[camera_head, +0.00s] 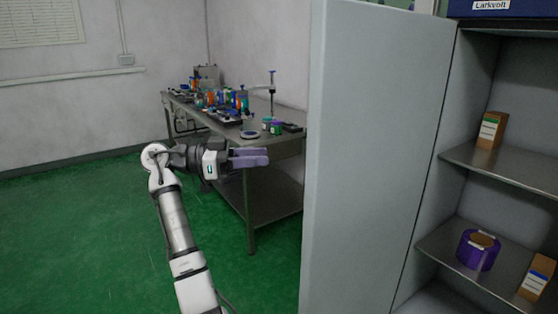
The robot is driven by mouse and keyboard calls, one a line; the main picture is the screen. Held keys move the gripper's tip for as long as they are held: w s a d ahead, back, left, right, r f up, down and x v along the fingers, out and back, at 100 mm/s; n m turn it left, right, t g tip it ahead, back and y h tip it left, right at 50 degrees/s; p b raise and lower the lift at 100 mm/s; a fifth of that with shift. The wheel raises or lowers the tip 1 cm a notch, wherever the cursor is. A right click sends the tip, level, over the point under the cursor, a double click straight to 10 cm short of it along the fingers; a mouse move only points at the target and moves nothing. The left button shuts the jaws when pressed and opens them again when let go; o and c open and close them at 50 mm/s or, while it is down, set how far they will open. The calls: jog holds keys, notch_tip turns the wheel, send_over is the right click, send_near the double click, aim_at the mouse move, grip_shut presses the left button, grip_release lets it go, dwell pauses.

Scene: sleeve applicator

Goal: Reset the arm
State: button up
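My arm rises from the bottom of the head view, bends at an elbow on the left and points to the right. My gripper (262,157) is at its end, with purple-grey fingers seen from the side. It hangs in the air in front of the metal workbench and is apart from the grey cabinet panel to its right. Nothing shows between the fingers, but from this angle I cannot tell whether they are open or shut.
A metal workbench (232,129) with several bottles and devices stands behind. A tall grey panel (372,150) fills the centre right. Shelves (490,160) at right hold small boxes (491,130) and a purple round item (478,250). The green floor (90,230) at left is clear.

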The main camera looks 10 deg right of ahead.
jog(key=shift+a, duration=0.85)
